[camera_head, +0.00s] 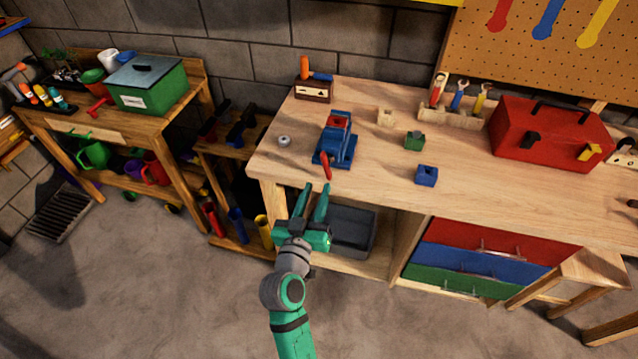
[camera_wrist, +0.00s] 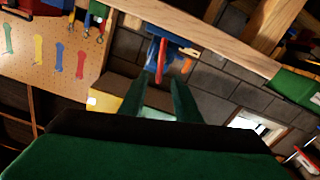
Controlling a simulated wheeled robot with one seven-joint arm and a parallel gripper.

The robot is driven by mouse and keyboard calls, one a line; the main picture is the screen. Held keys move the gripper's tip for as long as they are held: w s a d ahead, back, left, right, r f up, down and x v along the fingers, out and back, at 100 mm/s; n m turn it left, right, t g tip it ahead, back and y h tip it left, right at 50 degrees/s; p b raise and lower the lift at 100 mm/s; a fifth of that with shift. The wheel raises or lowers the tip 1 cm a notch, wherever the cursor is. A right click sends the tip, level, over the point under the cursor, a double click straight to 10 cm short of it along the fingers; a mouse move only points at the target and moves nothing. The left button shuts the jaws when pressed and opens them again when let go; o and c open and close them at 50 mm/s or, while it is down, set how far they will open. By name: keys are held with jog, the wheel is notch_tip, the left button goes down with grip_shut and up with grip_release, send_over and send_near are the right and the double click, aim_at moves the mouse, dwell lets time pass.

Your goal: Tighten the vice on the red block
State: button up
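The blue vice (camera_head: 344,153) stands on the wooden workbench near its front left edge. The red block (camera_head: 338,122) sits in the top of the vice, between its jaws. The red handle (camera_head: 326,166) hangs at the vice's front, over the bench edge. My gripper (camera_head: 314,187) is open and empty, just in front of the bench and below the handle, apart from it. In the wrist view the blue vice (camera_wrist: 181,48) shows beyond my two spread green fingers (camera_wrist: 160,92), with red parts near it.
On the workbench (camera_head: 290,165) stand a nut (camera_head: 284,141), a pale block (camera_head: 386,117), a green block (camera_head: 414,141), a blue block (camera_head: 426,176) and a red toolbox (camera_head: 540,140). A dark bin (camera_head: 350,230) sits on the shelf below. The floor in front is free.

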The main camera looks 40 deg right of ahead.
aim_at(324, 165)
jog(key=shift+s+a, duration=0.15)
jog(key=x, duration=1.1)
jog(key=shift+r, duration=0.25)
jog(key=shift+a, duration=0.1)
grip_shut()
